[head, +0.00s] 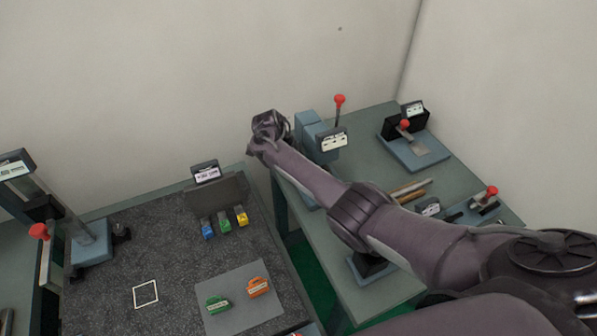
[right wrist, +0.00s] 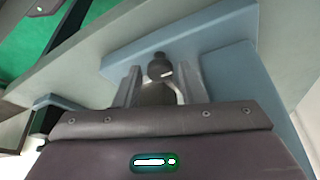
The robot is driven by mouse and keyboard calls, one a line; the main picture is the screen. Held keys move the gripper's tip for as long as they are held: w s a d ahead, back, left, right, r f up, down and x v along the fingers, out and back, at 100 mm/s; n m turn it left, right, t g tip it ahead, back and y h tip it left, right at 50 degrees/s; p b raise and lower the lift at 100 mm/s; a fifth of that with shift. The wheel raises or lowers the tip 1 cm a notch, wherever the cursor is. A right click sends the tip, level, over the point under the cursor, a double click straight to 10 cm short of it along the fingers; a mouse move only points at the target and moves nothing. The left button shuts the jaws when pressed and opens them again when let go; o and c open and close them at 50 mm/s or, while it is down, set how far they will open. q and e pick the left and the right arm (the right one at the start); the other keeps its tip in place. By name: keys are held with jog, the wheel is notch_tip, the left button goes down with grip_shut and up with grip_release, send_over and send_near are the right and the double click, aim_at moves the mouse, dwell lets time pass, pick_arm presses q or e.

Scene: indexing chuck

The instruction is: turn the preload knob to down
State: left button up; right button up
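My right arm reaches across the right-hand bench, and its gripper (head: 268,124) is beside the blue-grey device (head: 309,128) with a white label plate (head: 333,142) and a red-tipped lever (head: 339,100). In the right wrist view the two fingers (right wrist: 160,86) stand apart on either side of a dark, round-ended knob (right wrist: 159,66) in front of a blue-grey surface (right wrist: 222,27). I cannot tell whether the fingers touch it. The arm and hand hide the knob in the head view. I cannot read the knob's setting. My left gripper is not in view.
Another lever fixture (head: 418,150) stands at the bench's back right. Rods (head: 410,189) and a red-knobbed fixture (head: 490,193) lie beyond my forearm. The left table holds coloured blocks (head: 225,222), a grey mat (head: 240,318) and a press-like stand (head: 88,240). A gap separates the benches.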

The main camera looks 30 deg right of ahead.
jog(key=b+v, duration=0.1)
jog(key=v, duration=0.6)
jog(key=shift+a+r, duration=0.15)
jog(key=shift+r, duration=0.2)
dwell(0.4)
